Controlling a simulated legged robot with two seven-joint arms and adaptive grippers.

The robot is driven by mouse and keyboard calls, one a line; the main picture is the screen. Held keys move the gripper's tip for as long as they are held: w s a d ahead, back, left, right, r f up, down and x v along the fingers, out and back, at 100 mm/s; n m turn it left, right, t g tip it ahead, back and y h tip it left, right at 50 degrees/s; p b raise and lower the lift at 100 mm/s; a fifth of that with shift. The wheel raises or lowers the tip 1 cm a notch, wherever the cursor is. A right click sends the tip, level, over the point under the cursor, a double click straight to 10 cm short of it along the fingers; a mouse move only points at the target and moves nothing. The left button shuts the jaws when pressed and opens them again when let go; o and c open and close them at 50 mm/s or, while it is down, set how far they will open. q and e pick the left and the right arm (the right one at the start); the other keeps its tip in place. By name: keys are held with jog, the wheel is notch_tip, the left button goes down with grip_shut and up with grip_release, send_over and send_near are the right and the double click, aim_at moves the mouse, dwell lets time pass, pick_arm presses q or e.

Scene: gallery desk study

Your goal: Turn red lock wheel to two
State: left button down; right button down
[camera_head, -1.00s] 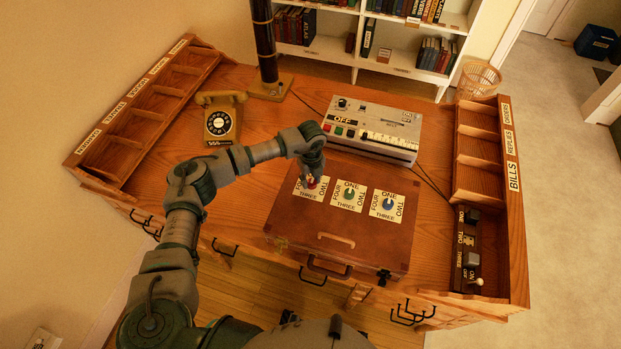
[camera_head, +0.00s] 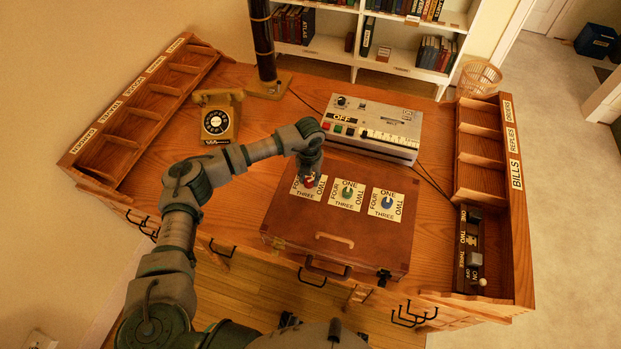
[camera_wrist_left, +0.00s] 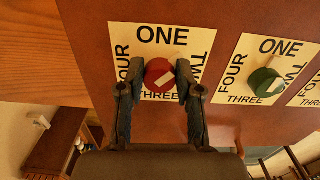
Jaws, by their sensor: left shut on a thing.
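The red lock wheel (camera_wrist_left: 159,75) sits on a cream plate (camera_wrist_left: 190,36) marked ONE at top, TWO right, THREE bottom and FOUR left. My left gripper (camera_wrist_left: 160,78) is shut around the wheel, one finger on each side. The wheel's white mark slants up to the right, toward the TWO side; its exact setting is hard to tell. The wheel is on the lid of a brown case (camera_head: 290,222). My right gripper is not in view.
The green wheel (camera_head: 348,192) and blue wheel (camera_head: 387,202) are to the right on the same lid. A grey machine (camera_head: 372,130) stands behind the case. A telephone (camera_head: 217,121) is at back left. A switch panel (camera_head: 470,249) lies to the right.

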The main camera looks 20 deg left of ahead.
aim_at(309, 179)
pick_arm(q)
jog(key=m+b, duration=0.1)
jog(key=m, duration=0.4)
jog(key=shift+a+b, duration=0.1)
jog(key=shift+b, duration=0.25)
jog(key=shift+m+b, duration=0.6)
jog(key=shift+m, duration=1.5)
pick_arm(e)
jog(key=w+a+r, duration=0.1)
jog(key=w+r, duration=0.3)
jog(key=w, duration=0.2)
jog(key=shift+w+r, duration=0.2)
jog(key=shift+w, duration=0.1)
pick_arm(q)
jog(key=c, duration=0.8)
grip_release()
jog(key=shift+o, duration=0.2)
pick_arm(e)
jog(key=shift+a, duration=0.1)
pick_arm(q)
jog(key=shift+r, duration=0.1)
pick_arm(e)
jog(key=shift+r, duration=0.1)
pick_arm(q)
notch_tip(309, 179, up, 12)
